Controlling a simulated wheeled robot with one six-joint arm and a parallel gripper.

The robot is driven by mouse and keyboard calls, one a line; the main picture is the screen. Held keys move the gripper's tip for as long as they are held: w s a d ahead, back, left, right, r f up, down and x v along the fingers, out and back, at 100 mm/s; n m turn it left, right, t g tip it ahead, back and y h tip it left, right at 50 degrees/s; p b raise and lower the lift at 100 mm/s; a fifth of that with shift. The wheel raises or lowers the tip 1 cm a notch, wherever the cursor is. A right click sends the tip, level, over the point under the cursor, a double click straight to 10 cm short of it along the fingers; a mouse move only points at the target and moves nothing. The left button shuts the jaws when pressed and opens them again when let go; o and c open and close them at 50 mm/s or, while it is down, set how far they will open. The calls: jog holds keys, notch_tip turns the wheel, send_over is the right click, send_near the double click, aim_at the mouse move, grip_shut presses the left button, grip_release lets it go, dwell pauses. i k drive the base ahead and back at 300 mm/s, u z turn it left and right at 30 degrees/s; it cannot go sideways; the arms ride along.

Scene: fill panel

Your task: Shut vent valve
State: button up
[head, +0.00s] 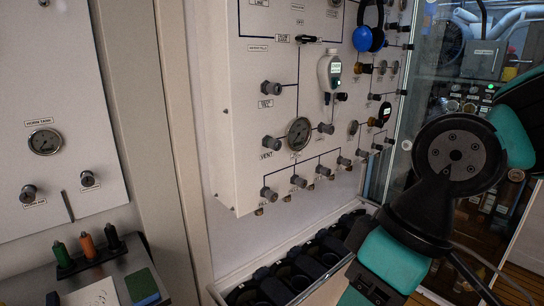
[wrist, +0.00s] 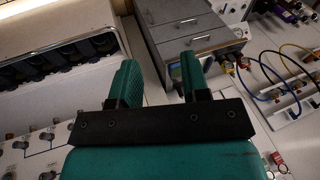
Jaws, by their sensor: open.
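The fill panel (head: 250,90) is a pale upright board with grey knobs joined by dark lines in the head view. The vent valve knob (head: 271,142) is a grey knob at its lower left, above the printed label VENT. A round gauge (head: 298,133) sits just to its right. My gripper (wrist: 158,72) shows in the wrist view with two green fingers apart and nothing between them. It is away from the knobs. Several panel knobs show at the lower left of the wrist view; I cannot tell which is the vent valve. My gripper is hidden in the head view.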

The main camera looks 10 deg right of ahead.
aim_at(275, 144)
jog(key=z, duration=0.55)
jog(key=i, duration=0.95)
jog(key=z, duration=0.15)
